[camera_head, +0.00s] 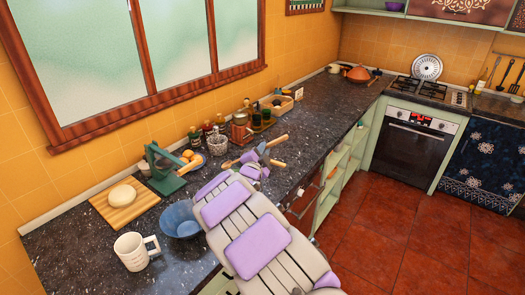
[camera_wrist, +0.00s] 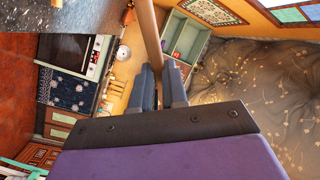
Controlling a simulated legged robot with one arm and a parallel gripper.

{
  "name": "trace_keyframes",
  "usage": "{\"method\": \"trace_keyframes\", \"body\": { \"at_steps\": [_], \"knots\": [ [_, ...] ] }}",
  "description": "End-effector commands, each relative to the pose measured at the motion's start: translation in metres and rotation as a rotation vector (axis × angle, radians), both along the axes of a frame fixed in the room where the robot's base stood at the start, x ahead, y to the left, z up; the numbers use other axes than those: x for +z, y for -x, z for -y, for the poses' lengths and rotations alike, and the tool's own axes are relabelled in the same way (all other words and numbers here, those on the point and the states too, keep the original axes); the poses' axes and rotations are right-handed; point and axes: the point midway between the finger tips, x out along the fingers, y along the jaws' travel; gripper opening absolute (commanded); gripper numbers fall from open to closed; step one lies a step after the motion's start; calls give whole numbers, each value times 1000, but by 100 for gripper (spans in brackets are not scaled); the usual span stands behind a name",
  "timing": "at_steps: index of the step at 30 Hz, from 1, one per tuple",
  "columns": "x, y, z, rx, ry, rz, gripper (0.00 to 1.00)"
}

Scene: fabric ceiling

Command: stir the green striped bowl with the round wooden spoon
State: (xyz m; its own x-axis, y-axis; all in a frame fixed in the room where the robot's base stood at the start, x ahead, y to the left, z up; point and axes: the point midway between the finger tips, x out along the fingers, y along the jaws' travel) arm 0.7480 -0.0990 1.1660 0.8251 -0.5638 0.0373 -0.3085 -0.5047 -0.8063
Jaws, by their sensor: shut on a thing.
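My gripper (camera_head: 262,149) is out over the counter in the head view, shut on a wooden handle. In the wrist view the handle (camera_wrist: 150,38) stands between the two fingers of my gripper (camera_wrist: 159,76) and runs up out of the picture. In the head view a pale wooden piece (camera_head: 276,142) shows beside the fingertips; which end of the spoon this is, I cannot tell. A blue bowl (camera_head: 180,219) sits on the counter left of my arm, well away from the gripper. No green stripes can be made out on it, and its inside looks empty.
A white mug (camera_head: 134,251) stands left of the bowl. A cutting board (camera_head: 145,207) with a round loaf and a green stand (camera_head: 166,182) are behind it. Bottles (camera_head: 208,131) and jars line the wall.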

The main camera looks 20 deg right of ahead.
Motion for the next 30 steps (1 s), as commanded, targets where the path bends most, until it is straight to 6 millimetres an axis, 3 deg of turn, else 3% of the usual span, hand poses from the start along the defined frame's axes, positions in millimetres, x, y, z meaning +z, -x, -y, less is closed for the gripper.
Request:
{"method": "trace_keyframes", "body": {
  "at_steps": [4, 30],
  "knots": [
    [-1, 2, 0, 2, -3, 1, 0],
    [-72, 2, 1, 1, -1, -2, 0]
  ]
}}
